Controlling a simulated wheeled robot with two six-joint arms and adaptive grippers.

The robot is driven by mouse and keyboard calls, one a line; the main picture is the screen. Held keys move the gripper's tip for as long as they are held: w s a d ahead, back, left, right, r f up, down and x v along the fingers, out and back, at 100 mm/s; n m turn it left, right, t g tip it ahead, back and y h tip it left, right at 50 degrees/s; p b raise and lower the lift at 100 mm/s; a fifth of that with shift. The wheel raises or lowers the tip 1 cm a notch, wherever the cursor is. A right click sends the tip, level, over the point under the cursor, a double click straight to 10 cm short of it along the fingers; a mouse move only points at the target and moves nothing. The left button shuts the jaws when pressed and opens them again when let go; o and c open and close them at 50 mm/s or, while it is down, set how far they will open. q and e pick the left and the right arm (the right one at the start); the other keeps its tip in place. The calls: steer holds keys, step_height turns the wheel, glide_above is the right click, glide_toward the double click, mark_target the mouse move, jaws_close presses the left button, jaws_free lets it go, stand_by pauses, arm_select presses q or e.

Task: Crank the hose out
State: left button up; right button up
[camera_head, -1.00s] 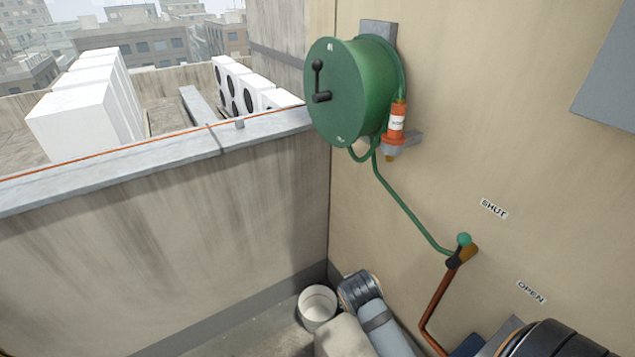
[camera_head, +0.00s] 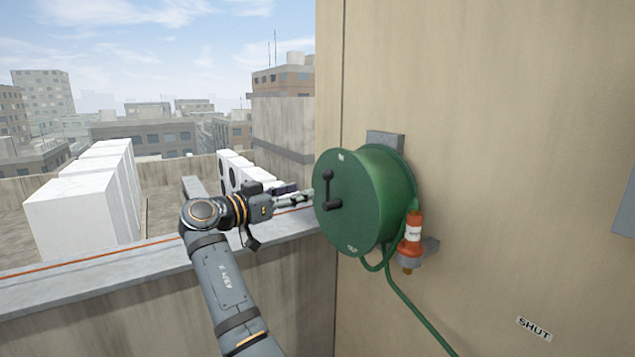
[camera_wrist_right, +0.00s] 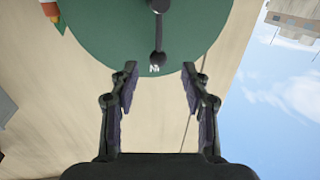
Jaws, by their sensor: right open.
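A green hose reel (camera_head: 365,200) is mounted on the beige wall. Its black crank (camera_head: 330,188) points up from the hub, with the knob near the "IN" mark; "OUT" is near the bottom of the face. My right gripper (camera_head: 300,194) is just left of the reel face. In the right wrist view the gripper (camera_wrist_right: 160,72) is open and empty, with the crank knob (camera_wrist_right: 156,57) ahead, between and beyond the fingertips. The green hose (camera_head: 420,318) hangs below, and its orange nozzle (camera_head: 411,238) sits at a grey bracket. My left gripper is not in view.
A parapet (camera_head: 150,275) with an orange line along its top runs at left below my right arm. White condenser units (camera_head: 85,200) stand beyond it. A "SHUT" label (camera_head: 534,328) is on the wall at lower right. The wall right of the reel is mostly clear.

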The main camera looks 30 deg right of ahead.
mark_target(327, 182)
steer(key=d+p, duration=0.1)
steer(key=d+r+p, duration=0.1)
steer(key=d, duration=0.1)
steer(key=d+p, duration=0.1)
steer(key=shift+d+r, duration=0.35)
steer(key=shift+r, duration=0.05)
steer(key=w+d+p, duration=0.1)
steer(key=d, duration=0.1)
steer(key=w+d+f, duration=0.1)
steer(key=d+p, duration=0.1)
steer(key=d, duration=0.1)
steer(key=shift+w+d+f+p, duration=0.15)
steer(key=shift+w+d+p, duration=0.15)
steer(key=shift+w+d, duration=0.1)
steer(key=shift+s, duration=0.15)
steer(key=shift+a, duration=0.1)
steer(key=shift+c, duration=2.5)
jaws_close()
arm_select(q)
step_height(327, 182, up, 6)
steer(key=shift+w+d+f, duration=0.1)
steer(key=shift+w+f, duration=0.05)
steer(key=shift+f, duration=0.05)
